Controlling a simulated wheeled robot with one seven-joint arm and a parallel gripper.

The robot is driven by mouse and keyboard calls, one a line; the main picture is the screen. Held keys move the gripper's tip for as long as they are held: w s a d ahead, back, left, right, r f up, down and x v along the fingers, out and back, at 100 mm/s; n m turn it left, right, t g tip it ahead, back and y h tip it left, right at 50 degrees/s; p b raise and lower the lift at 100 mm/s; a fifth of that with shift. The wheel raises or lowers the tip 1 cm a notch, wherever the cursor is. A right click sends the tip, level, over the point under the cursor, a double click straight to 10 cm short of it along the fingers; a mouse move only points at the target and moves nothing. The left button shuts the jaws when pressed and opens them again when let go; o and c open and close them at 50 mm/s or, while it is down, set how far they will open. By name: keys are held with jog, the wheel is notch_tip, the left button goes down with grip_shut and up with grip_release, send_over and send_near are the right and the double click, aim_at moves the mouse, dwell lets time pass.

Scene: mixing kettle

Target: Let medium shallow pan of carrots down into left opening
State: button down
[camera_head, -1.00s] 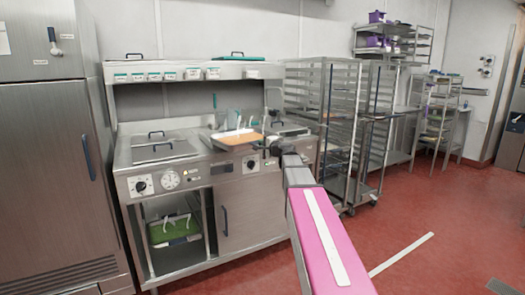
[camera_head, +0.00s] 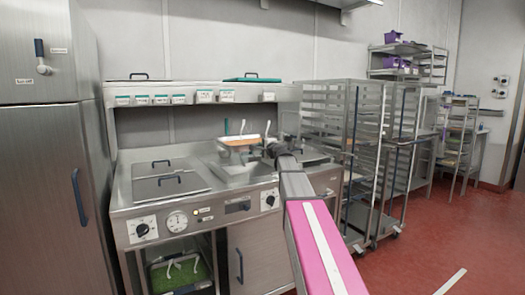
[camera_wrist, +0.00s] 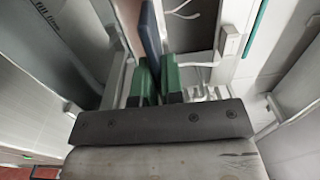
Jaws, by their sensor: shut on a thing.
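The shallow pan of carrots (camera_head: 240,142) shows orange with a pale rim in the head view. It hangs roughly level just above an open sunken well (camera_head: 243,172) in the steel counter. My gripper (camera_head: 270,148) is at the pan's right side, partly hidden behind my arm. In the wrist view its green fingers (camera_wrist: 158,80) are shut on a blue handle (camera_wrist: 150,35). The carrots cannot be made out in the wrist view. A second opening to the right (camera_head: 300,156) is partly hidden by my arm.
A shelf with labels (camera_head: 200,94) runs above the back. A steel fridge (camera_head: 45,180) stands at left, wire racks (camera_head: 350,150) at right. A green-filled tray (camera_head: 178,272) sits below.

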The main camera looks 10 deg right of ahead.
jog(key=shift+f, duration=6.35)
jog(key=c, duration=0.7)
grip_release()
jog(key=shift+f, duration=0.15)
jog(key=shift+s, duration=0.15)
jog(key=shift+v, duration=3.3)
